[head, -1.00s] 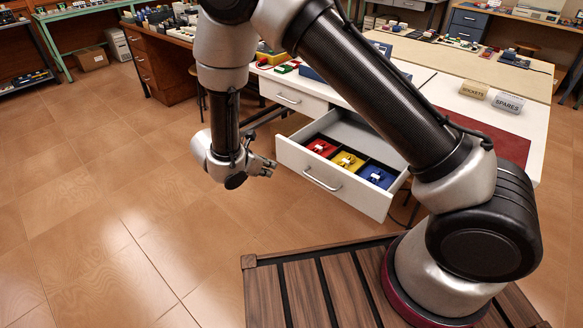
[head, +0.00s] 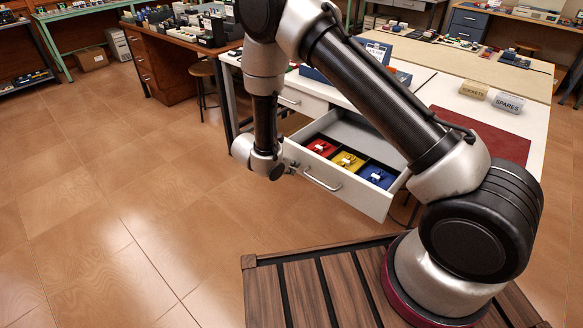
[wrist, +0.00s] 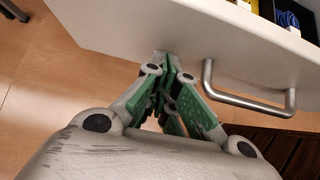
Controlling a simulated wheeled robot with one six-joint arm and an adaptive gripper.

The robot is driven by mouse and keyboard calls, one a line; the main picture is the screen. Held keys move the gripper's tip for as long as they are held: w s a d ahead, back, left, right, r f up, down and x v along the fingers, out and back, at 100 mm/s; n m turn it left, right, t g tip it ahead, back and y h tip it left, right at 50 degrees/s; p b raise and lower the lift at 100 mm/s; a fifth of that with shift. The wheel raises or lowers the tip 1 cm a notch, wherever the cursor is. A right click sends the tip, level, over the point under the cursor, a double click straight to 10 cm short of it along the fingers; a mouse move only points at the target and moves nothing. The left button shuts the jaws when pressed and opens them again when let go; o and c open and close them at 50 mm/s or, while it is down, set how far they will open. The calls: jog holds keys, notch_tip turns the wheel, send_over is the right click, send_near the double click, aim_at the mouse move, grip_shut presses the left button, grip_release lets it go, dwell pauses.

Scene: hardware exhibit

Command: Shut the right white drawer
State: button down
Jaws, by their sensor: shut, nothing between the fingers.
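The right white drawer (head: 352,194) is pulled out from the white desk, with its front facing me. Inside it are a red compartment (head: 321,147), a yellow one (head: 347,160) and a blue one (head: 377,175), each with small parts. Its metal handle (head: 322,181) also shows in the wrist view (wrist: 250,100). My gripper (head: 292,168) is shut and empty at the left part of the drawer front. In the wrist view its fingertips (wrist: 170,58) are at the white front panel, left of the handle; I cannot tell whether they touch it.
The left white drawer (head: 302,102) is closed, just behind my arm. A stool (head: 203,70) stands by a wooden desk at the back. SOCKETS and SPARES signs stand on the white desk top (head: 455,98). The tiled floor (head: 150,180) at left is clear.

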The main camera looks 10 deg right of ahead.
aim_at(346, 134)
jog(key=shift+d, duration=0.15)
jog(key=w+d, duration=0.7)
jog(key=d, duration=0.1)
jog(key=w+d, duration=0.7)
jog(key=d, duration=0.2)
jog(key=w+d, duration=0.6)
jog(key=d, duration=0.3)
jog(key=shift+w+d, duration=0.25)
jog(key=shift+w, duration=0.15)
jog(key=shift+w+d+r, duration=0.1)
jog(key=shift+w+d, duration=0.15)
jog(key=shift+d, duration=0.05)
jog(key=shift+d+r, duration=0.1)
